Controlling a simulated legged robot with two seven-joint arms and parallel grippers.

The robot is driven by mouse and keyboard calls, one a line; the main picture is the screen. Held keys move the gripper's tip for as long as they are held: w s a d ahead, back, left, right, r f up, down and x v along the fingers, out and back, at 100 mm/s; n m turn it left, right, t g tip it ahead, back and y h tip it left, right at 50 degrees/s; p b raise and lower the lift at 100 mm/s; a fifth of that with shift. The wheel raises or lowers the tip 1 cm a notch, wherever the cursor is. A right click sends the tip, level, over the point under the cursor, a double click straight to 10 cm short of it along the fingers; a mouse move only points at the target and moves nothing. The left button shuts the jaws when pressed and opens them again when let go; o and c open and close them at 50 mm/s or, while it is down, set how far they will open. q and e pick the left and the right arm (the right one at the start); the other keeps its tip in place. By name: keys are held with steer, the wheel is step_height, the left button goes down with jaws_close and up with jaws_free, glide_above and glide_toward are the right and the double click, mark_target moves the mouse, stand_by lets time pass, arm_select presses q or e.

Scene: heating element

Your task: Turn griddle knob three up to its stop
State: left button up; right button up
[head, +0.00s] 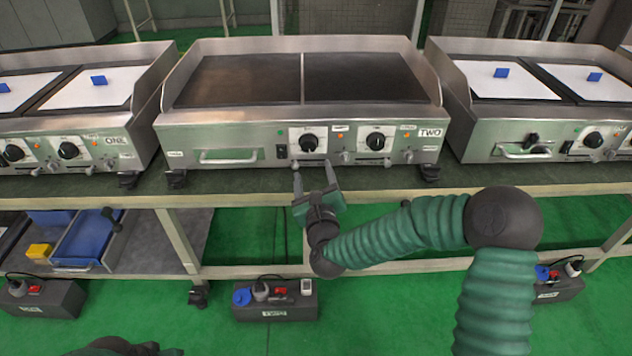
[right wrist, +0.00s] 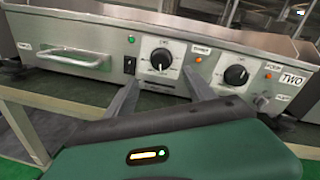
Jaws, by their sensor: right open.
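The middle griddle (head: 230,142), labelled TWO, has two black knobs on its steel front. Its left knob (head: 308,143) also shows in the right wrist view (right wrist: 160,60). Its right knob (head: 375,141) also shows there (right wrist: 236,75). I see no knob that I can read as number three. My right gripper (head: 314,178) is open and empty, just in front of and below the left knob, apart from it. In the right wrist view its fingers (right wrist: 160,92) point toward the panel below the knobs. My left gripper is not in view.
Griddle ONE (head: 115,155) stands at the left, and another griddle (head: 478,150) at the right with a knob (head: 592,140). A drawer handle (head: 228,157) and small valves jut from the front of griddle TWO. The bench edge (head: 240,189) runs below.

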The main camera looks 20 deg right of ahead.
steer(key=s, duration=0.3)
steer(key=s+a+p, duration=0.1)
steer(key=s, duration=0.1)
steer(key=shift+s, duration=0.3)
